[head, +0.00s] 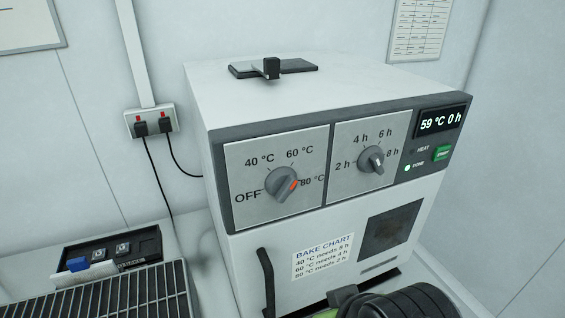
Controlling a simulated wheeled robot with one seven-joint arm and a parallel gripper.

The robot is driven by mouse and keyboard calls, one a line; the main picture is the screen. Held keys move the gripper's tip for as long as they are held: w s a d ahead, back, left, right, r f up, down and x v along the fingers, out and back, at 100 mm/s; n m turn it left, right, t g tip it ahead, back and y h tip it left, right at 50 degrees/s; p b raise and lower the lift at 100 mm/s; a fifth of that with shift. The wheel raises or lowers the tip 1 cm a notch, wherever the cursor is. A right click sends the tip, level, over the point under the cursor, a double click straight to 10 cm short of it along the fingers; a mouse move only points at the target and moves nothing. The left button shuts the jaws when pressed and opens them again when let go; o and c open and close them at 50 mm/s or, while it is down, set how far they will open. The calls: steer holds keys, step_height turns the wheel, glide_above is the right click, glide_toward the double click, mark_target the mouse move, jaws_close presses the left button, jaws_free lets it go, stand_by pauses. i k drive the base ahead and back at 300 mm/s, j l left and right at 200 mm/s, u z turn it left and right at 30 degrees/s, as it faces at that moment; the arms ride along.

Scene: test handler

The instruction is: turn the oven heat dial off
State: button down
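The oven (330,235) is a pale box with a grey control panel. Its heat dial (280,185) is a dark grey knob on the left plate, marked OFF, 40 °C, 60 °C and 80 °C. The display (441,121) reads 59 °C 0 h. The HEAT lamp looks dark and the DONE lamp (407,168) is lit. A black ribbed part of my arm shows at the bottom edge, below the panel. My gripper's fingertips are not visible.
A second dial (371,160), marked in hours, sits right of the heat dial, near a green start button (442,153). A black door handle (266,282) stands out at lower left. A wire rack (100,295) and black socket tray (145,245) lie left. Space before the dials looks clear.

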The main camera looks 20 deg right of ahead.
mark_target(281, 182)
steer(key=k+j+u, duration=0.15)
steer(key=u, duration=0.25)
steer(key=k+j+u, duration=0.1)
steer(key=j+u, duration=0.3)
steer(key=k+j+u, duration=0.1)
steer(key=j+u, duration=0.15)
steer(key=u, duration=0.15)
